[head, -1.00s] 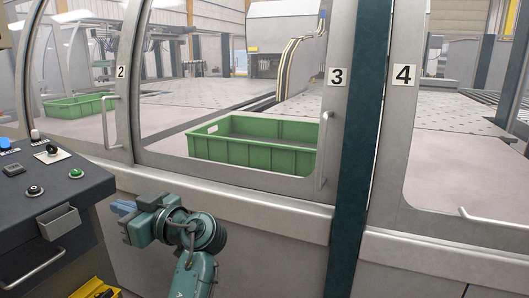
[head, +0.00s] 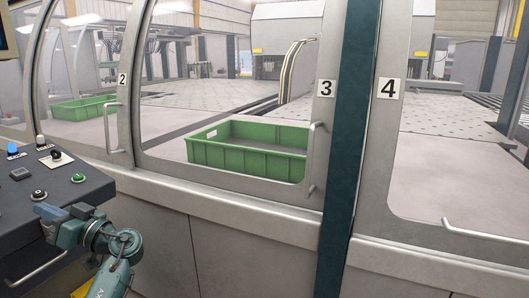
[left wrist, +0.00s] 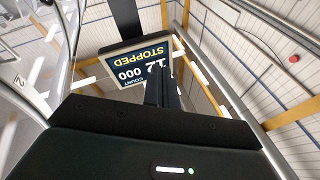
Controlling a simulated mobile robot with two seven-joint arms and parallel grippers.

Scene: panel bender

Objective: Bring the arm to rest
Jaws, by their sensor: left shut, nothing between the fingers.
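My left gripper (head: 42,209) is in the lower left of the head view, in front of the control console (head: 68,190). It is shut and empty, with its fingers pointing left. In the left wrist view, the gripper's dark body fills the bottom and its closed fingers (left wrist: 162,88) point up the picture. Beyond them hangs a display (left wrist: 143,62), upside down in that view, reading "STOPPED" and "COUNT" with "12 000". My right gripper is not in view.
The console carries several controls, among them a green button (head: 78,179) and a black knob (head: 56,154). Machine doors marked 2, 3 and 4 stand ahead, with door handles such as the one (head: 311,158) by number 3. A green crate (head: 247,165) sits behind the glass.

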